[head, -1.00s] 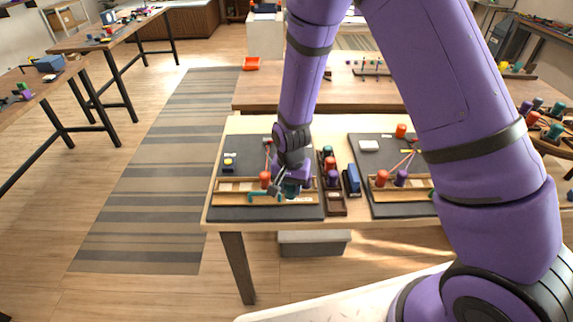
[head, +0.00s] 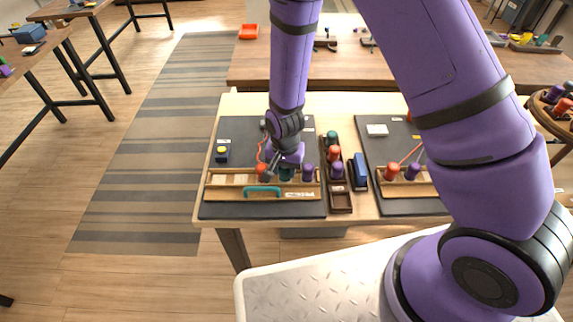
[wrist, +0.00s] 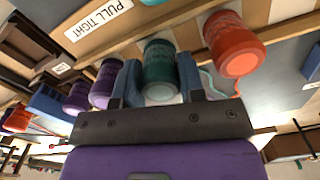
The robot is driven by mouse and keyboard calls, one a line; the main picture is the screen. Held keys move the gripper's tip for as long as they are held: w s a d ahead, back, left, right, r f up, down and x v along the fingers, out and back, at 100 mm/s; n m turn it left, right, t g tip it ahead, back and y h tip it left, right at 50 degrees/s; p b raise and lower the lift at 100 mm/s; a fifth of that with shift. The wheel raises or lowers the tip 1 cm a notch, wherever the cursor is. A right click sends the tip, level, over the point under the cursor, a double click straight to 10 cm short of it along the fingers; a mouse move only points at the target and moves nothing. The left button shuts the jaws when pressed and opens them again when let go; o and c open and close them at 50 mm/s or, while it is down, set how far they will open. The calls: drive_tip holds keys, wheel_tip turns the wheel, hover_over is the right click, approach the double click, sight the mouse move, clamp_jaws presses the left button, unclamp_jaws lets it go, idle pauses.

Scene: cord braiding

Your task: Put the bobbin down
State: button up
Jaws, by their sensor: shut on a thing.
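My gripper (head: 286,166) is shut on the teal bobbin (head: 286,175) at the wooden rack (head: 225,180) on the left mat. In the wrist view the blue-grey fingers (wrist: 158,84) stand on either side of the teal bobbin (wrist: 160,70). In the head view the bobbin is partly hidden by my gripper, between a red bobbin (head: 263,173) to its left and a purple bobbin (head: 308,172) to its right. I cannot tell whether its base touches the rack. A red cord (head: 260,150) runs behind the red bobbin.
A teal curved piece (head: 262,190) lies at the rack's front. A dark tray (head: 340,200) with several bobbins and a blue block (head: 360,172) stand just right of the left mat. Another mat (head: 400,207) with a rack lies farther right.

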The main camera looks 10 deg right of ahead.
drive_tip(key=shift+f, duration=0.25)
drive_tip(key=o, duration=0.9)
drive_tip(key=shift+r, duration=0.1)
